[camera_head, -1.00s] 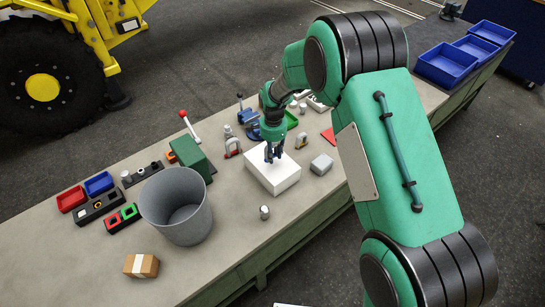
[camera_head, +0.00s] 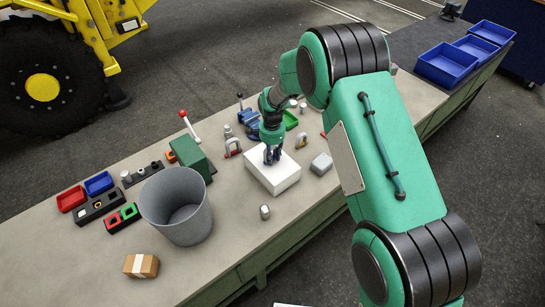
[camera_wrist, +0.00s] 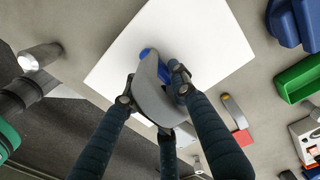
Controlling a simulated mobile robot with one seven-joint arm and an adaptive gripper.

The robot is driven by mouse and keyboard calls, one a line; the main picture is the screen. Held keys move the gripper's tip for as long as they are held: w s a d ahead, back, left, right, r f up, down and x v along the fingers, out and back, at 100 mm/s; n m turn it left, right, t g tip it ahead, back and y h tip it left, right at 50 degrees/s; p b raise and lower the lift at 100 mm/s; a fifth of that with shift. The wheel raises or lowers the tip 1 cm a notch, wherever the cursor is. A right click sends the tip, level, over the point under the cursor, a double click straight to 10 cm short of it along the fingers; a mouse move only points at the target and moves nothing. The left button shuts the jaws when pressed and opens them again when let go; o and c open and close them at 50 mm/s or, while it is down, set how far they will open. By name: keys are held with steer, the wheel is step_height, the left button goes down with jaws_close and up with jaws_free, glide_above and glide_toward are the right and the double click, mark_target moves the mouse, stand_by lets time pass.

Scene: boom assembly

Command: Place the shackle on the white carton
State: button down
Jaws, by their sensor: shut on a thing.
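The white carton (camera_head: 273,180) lies on the workbench near its front edge, with its flat top facing up. My gripper (camera_head: 271,156) is over the carton's top, pointing down. In the wrist view my gripper (camera_wrist: 155,92) is shut on a grey curved shackle (camera_wrist: 152,96) with a blue pin. The white carton (camera_wrist: 195,35) fills the area behind it there. I cannot tell whether the shackle touches the carton's top. In the head view the fingers mostly hide the shackle.
A grey bin (camera_head: 165,225) and green box (camera_head: 195,158) stand left.

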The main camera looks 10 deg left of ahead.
steer(key=shift+f, duration=0.15)
steer(key=c, duration=1.4)
jaws_free()
step_height(320, 180, up, 12)
steer(key=shift+r, duration=0.1)
steer(key=shift+r, duration=0.1)
